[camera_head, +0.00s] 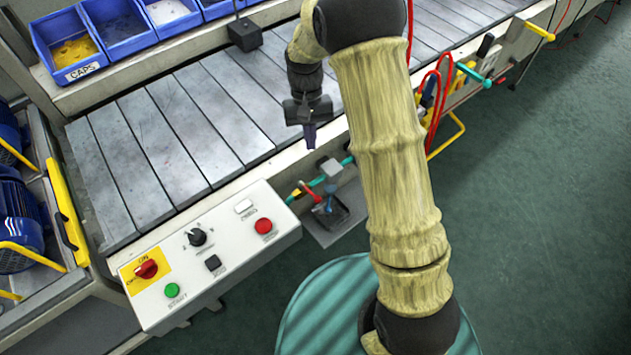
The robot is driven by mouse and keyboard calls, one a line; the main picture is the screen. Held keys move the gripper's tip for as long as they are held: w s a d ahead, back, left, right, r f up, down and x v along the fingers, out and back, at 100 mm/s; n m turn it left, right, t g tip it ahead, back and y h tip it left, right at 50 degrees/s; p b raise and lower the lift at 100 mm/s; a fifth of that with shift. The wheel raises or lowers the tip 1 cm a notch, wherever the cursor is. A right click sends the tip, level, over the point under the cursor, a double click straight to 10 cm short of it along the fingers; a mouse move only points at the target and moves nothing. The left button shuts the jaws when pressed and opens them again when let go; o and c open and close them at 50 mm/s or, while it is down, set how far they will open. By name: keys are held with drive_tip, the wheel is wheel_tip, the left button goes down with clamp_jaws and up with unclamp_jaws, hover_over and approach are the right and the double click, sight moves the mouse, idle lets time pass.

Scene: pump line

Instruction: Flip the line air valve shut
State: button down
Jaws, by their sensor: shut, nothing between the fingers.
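The air line is a teal pipe (346,161) low on the side of the line, below the conveyor's edge and right of the control box. On it sit a grey block (331,168) and a small red piece (308,192) that looks like the valve's lever. The lever's exact angle is too small to tell. My gripper (310,138) points down just above this spot, over the conveyor's front edge in the picture. It is shut and empty, and appears apart from the valve. My arm covers what lies right of it.
A white control box (215,255) with knobs and buttons stands left of the valve. A dark tray (330,210) lies below the pipe. Red hoses (438,95) and a yellow bracket (455,135) hang right of my arm. Blue bins (115,28) line the back. The right floor is clear.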

sight(315, 196)
drive_tip(key=x, duration=0.8)
drive_tip(key=shift+s+d+f, duration=0.1)
drive_tip(key=shift+s+f, duration=0.05)
drive_tip(key=shift+f, duration=0.15)
drive_tip(key=shift+s+d+f, duration=0.1)
drive_tip(key=shift+s+f, duration=0.15)
drive_tip(key=shift+s, duration=0.45)
drive_tip(key=shift+s+f, duration=0.2)
drive_tip(key=shift+s, duration=0.45)
drive_tip(key=shift+s+d+f, duration=0.1)
drive_tip(key=shift+s+f, duration=0.15)
drive_tip(key=shift+s, duration=0.45)
drive_tip(key=shift+s+a+m+p, duration=0.15)
drive_tip(key=shift+s+m+p, duration=0.45)
drive_tip(key=shift+s+p, duration=0.1)
drive_tip(key=shift+f, duration=0.15)
drive_tip(key=shift+w, duration=0.1)
